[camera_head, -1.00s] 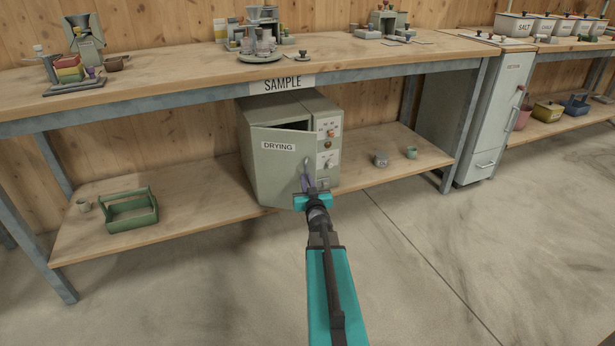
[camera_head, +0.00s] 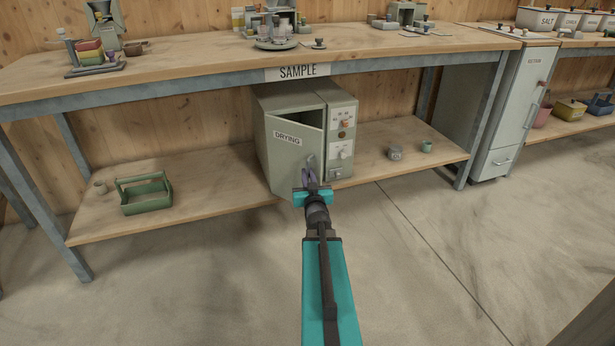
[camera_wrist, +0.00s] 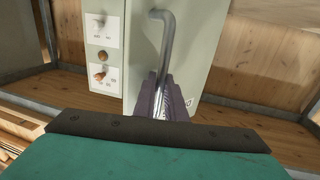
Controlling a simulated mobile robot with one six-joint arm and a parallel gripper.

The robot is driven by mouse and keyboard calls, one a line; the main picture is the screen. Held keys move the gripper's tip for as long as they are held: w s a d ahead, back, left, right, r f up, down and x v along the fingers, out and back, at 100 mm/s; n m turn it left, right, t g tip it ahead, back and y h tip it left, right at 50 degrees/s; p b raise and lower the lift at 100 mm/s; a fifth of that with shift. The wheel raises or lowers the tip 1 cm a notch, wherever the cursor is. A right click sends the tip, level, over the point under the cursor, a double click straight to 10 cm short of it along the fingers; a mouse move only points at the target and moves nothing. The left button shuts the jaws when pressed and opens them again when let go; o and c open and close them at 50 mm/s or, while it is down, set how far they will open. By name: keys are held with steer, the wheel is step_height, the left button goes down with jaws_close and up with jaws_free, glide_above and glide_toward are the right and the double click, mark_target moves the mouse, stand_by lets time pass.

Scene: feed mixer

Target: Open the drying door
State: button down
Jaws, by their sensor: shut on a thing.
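The drying oven (camera_head: 341,115) is a grey-green box on the lower shelf under the bench. Its door (camera_head: 287,160), labelled DRYING, stands partly open, with a dark gap along its top edge. The door handle (camera_head: 310,160) is a grey bar near the door's right edge; it also shows in the wrist view as a bent bar (camera_wrist: 167,40). My gripper (camera_head: 310,178) is shut on the lower part of this handle. In the wrist view my purple-grey fingers (camera_wrist: 165,98) close around the bar. The oven's inside is mostly hidden by the door.
A green tool carrier (camera_head: 145,196) and a small cup (camera_head: 100,188) stand on the lower shelf (camera_head: 200,165) to the left. A grey pot (camera_head: 395,152) and a green cup (camera_head: 426,146) stand to the right. The floor (camera_head: 430,260) in front is clear.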

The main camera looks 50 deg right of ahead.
steer(key=shift+w+a+r, duration=0.15)
steer(key=shift+w+a, duration=0.05)
steer(key=shift+w, duration=0.2)
steer(key=c, duration=1.8)
jaws_free()
steer(key=shift+d, duration=0.1)
steer(key=shift+s, duration=0.15)
steer(key=shift+s+d, duration=0.15)
steer(key=shift+s, duration=0.15)
steer(key=shift+a+f+p+v, duration=0.1)
steer(key=shift+p+v, duration=3.3)
steer(key=shift+p, duration=0.9)
steer(key=shift+a+f+p+v, duration=0.1)
steer(key=shift+p+v, duration=3.3)
steer(key=shift+p, duration=0.9)
